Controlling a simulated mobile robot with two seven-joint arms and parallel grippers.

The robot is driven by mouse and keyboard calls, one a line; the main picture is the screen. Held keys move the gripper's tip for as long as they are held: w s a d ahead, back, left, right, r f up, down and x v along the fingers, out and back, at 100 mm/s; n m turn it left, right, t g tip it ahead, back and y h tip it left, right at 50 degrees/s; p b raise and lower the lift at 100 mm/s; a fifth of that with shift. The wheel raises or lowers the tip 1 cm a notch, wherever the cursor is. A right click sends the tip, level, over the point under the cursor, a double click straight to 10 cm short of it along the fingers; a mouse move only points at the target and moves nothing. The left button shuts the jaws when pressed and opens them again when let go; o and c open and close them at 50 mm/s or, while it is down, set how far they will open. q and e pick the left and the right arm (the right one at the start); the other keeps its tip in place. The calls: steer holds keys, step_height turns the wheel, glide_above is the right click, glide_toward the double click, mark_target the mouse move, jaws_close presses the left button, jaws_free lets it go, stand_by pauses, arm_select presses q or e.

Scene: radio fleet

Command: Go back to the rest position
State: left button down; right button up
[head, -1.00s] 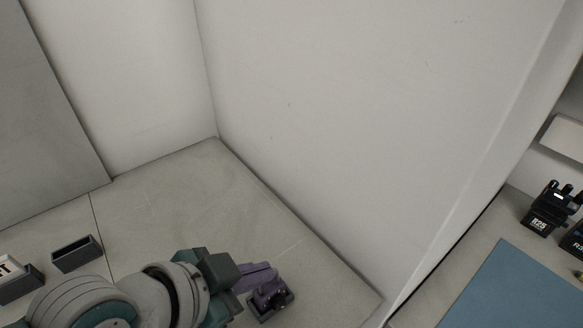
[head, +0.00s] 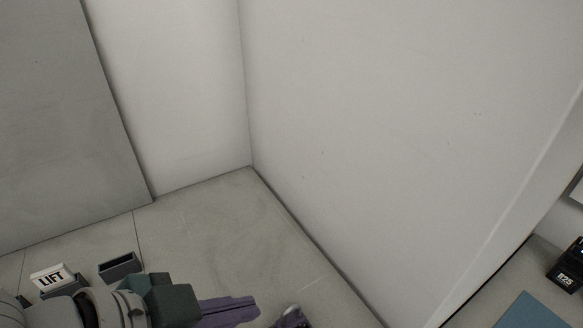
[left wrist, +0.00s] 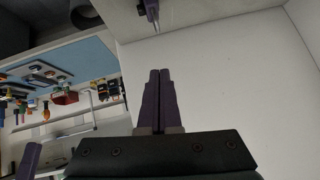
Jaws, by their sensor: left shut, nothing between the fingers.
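My left gripper (head: 255,308) comes in from the lower left in the head view. Its purple fingers are together and empty, pointing right over the pale surface. The left wrist view shows the same closed fingers (left wrist: 160,72) against a white wall, with nothing between them.
A purple item (head: 292,317) is cut off at the bottom, right of the fingertips. A LIFT block (head: 52,278) and an empty grey holder (head: 119,266) stand at left. White walls rise behind. A radio (head: 567,272) and blue mat (head: 530,313) lie at right.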

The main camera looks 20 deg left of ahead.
arm_select(q)
steer(key=shift+s+a+r, duration=0.1)
steer(key=shift+s+r, duration=0.1)
stand_by(0.4)
